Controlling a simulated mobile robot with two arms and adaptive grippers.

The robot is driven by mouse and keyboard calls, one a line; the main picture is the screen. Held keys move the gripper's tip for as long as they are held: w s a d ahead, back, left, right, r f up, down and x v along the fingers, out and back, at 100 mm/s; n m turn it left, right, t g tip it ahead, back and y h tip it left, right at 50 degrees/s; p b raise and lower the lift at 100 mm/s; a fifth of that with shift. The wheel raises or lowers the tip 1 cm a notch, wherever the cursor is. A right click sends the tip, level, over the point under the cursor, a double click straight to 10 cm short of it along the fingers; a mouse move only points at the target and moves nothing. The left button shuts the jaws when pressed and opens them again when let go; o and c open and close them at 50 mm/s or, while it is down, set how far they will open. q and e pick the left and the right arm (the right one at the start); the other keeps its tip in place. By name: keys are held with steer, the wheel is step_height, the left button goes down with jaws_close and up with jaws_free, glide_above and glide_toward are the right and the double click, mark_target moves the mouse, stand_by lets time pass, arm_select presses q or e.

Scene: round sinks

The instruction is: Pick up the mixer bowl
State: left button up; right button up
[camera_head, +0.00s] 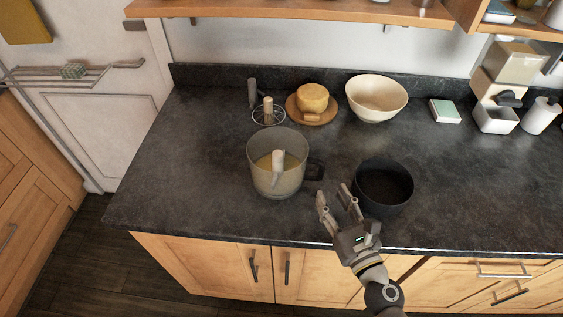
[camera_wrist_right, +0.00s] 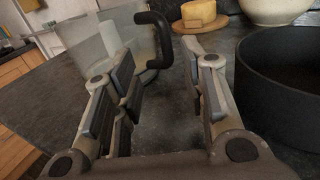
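The mixer bowl (camera_head: 262,183) is a translucent grey container with a dark handle (camera_head: 315,170) on its right side. It stands upright on the dark counter, with a pale upright piece and something yellowish inside. My right gripper (camera_head: 334,194) is open and empty, just in front of and to the right of the bowl, near the handle. In the right wrist view, the bowl (camera_wrist_right: 88,52) is behind the left finger, and its black handle (camera_wrist_right: 157,38) shows beyond the gap between the open fingers (camera_wrist_right: 158,62). My left gripper is not in view.
A black round pot (camera_head: 384,187) stands close to the right of my right gripper. Behind are a cream bowl (camera_head: 376,97), cheese (camera_head: 312,97) on a wooden board (camera_head: 292,112), and a whisk attachment (camera_head: 268,112). The counter left of the mixer bowl is clear.

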mark_target(322, 174)
steer(key=shift+x, duration=0.9)
steer(key=shift+w+a, duration=0.15)
steer(key=shift+w, duration=0.2)
steer(key=p+x, duration=0.1)
steer(key=x, duration=0.3)
steer(key=shift+w+d+p, duration=0.3)
steer(key=shift+w+p, duration=0.05)
steer(key=shift+w, duration=0.1)
steer(key=shift+w+a+f, duration=0.1)
steer(key=shift+w, duration=0.15)
steer(key=shift+c, duration=0.4)
steer(key=c, duration=0.4)
arm_select(q)
steer(key=shift+s+d+r, duration=0.1)
steer(key=shift+s+r, duration=0.1)
steer(key=shift+r, duration=0.3)
steer(key=shift+s+d+r, duration=0.1)
steer(key=shift+s+r, duration=0.05)
steer(key=shift+r, duration=0.3)
arm_select(e)
jaws_close()
